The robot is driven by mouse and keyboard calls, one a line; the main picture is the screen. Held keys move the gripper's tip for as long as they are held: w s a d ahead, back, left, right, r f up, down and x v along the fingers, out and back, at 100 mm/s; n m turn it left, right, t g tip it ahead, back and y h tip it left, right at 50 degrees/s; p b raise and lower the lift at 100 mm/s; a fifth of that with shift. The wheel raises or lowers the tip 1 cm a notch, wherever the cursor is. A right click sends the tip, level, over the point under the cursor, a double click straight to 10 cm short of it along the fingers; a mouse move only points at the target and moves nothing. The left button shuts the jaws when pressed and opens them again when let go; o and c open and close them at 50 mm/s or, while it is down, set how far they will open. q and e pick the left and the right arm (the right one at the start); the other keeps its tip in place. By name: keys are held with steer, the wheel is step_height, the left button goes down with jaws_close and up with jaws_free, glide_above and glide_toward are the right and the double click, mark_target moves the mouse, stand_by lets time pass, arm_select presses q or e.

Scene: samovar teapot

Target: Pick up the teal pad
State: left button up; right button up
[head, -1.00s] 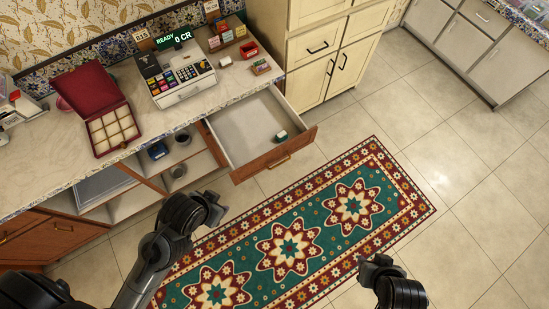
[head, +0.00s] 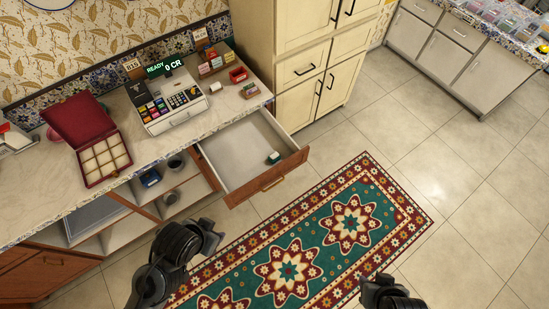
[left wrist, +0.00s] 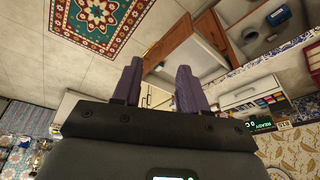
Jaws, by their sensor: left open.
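A small teal pad (head: 273,158) with a whitish part lies in the open drawer (head: 238,165), towards its front right corner. My left gripper (head: 212,236) is below and left of the drawer in the head view, over the floor and apart from the pad. Its two purple fingers show spread and empty in the left wrist view (left wrist: 158,90).
The cash register (head: 168,103), a red box with compartments (head: 104,160) and a rack of small coloured blocks (head: 215,66) stand on the counter above. Open shelves (head: 165,195) are left of the drawer. The patterned rug (head: 300,250) and floor are clear.

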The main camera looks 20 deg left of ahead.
stand_by(0.3)
arm_select(q)
steer(key=o, duration=0.7)
steer(key=shift+d, duration=0.1)
